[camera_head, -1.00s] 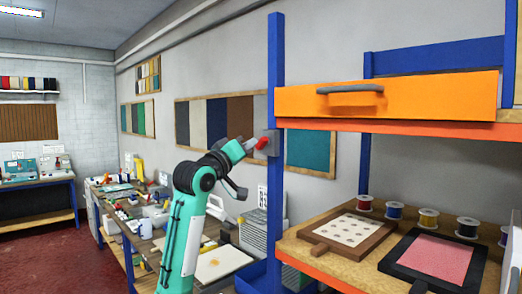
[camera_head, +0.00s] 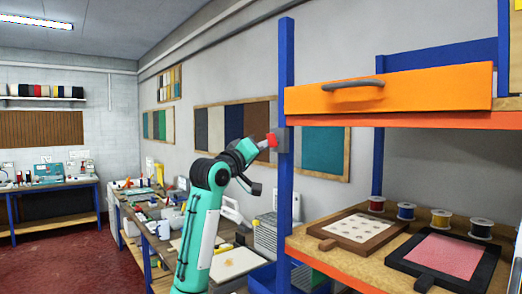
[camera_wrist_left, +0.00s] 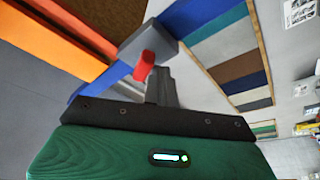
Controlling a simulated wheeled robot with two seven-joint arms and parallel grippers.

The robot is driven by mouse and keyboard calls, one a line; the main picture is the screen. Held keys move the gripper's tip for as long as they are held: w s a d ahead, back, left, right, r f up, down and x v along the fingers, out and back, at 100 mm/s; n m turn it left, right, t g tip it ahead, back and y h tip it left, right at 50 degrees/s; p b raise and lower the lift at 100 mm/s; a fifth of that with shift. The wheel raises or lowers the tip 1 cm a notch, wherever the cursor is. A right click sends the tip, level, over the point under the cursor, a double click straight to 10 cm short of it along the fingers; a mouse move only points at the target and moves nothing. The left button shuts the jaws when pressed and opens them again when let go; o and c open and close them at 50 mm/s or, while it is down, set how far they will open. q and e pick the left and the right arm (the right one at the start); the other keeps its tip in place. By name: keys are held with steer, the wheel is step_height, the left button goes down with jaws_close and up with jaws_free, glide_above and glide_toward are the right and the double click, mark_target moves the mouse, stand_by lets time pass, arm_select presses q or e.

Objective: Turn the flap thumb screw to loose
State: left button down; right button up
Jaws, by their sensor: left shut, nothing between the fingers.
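The red thumb screw (camera_head: 272,140) sits at a grey block (camera_head: 281,141) on the blue upright post, beside the orange flap (camera_head: 400,93) with its grey handle (camera_head: 353,84). My left gripper (camera_head: 262,143) is shut and empty, right at the screw. In the left wrist view the screw is a red lever (camera_wrist_left: 145,65) by the grey block (camera_wrist_left: 148,40), just ahead of the dark fingers (camera_wrist_left: 163,80). The lever looks tilted there; I cannot tell whether the fingers touch it. My right gripper is not in view.
Below the flap, a wooden shelf (camera_head: 325,262) holds a brown frame (camera_head: 358,230), a black frame with a pink panel (camera_head: 444,254) and several spools (camera_head: 406,211). A cluttered workbench (camera_head: 160,243) stands behind my left arm. Colour panels (camera_head: 232,132) hang on the wall.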

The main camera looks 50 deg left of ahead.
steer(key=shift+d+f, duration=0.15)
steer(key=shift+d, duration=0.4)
